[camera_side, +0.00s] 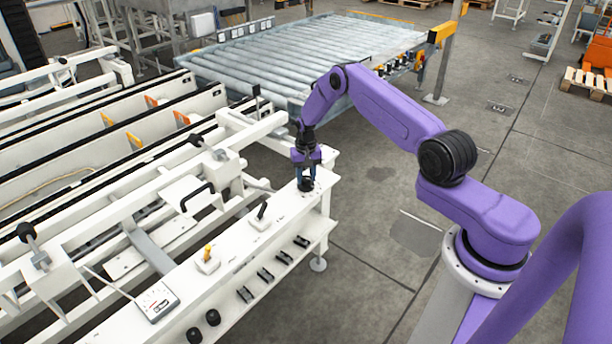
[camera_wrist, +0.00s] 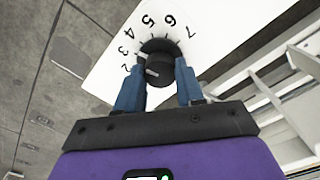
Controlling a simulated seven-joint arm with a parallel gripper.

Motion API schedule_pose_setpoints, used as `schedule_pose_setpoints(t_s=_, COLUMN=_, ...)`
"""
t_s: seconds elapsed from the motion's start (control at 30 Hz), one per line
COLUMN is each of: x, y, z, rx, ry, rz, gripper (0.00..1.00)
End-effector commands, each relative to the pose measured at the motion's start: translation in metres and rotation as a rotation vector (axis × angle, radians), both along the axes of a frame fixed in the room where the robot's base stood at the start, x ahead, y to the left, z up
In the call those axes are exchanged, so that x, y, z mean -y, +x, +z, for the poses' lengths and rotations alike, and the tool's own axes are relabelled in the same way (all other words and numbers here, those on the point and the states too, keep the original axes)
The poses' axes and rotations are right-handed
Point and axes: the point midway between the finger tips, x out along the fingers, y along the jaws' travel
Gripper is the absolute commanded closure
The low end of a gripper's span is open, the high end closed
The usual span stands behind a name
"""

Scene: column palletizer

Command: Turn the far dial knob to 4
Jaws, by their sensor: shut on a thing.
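The far dial knob (camera_wrist: 158,68) is round and black on a white panel (camera_wrist: 110,78), with the printed numbers 2 to 7 around it in the wrist view. A short pale mark on the knob lies on its left side, pointing roughly toward the 2; the exact reading is hard to tell. My gripper (camera_wrist: 160,85) has its blue fingers on both sides of the knob and is shut on it. In the side view my gripper (camera_side: 306,172) points down over the knob (camera_side: 306,185) at the far end of the white panel.
A black handle (camera_side: 197,198) and white rails lie to the left. A roller conveyor (camera_side: 300,55) stands behind. The floor right of the panel is clear.

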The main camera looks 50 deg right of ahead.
Motion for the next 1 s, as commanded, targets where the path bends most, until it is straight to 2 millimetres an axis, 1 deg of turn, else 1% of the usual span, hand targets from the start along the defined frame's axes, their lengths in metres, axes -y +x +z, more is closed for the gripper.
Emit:
schedule_pose_setpoints(t_s=0.2, x=-0.0001, y=0.0006, z=0.0006, rx=0.001, ry=-0.001, rz=-0.146, gripper=0.93)
schedule_pose_setpoints(t_s=0.4, x=0.0, y=0.0005, z=0.0006, rx=0.001, ry=-0.001, rz=-0.229, gripper=0.93)
schedule_pose_setpoints(t_s=0.6, x=0.0002, y=0.0005, z=0.0006, rx=0.001, ry=-0.001, rz=-0.268, gripper=0.93)
schedule_pose_setpoints(t_s=1.0, x=0.0003, y=0.0005, z=0.0007, rx=0.001, ry=-0.001, rz=-0.275, gripper=0.93)
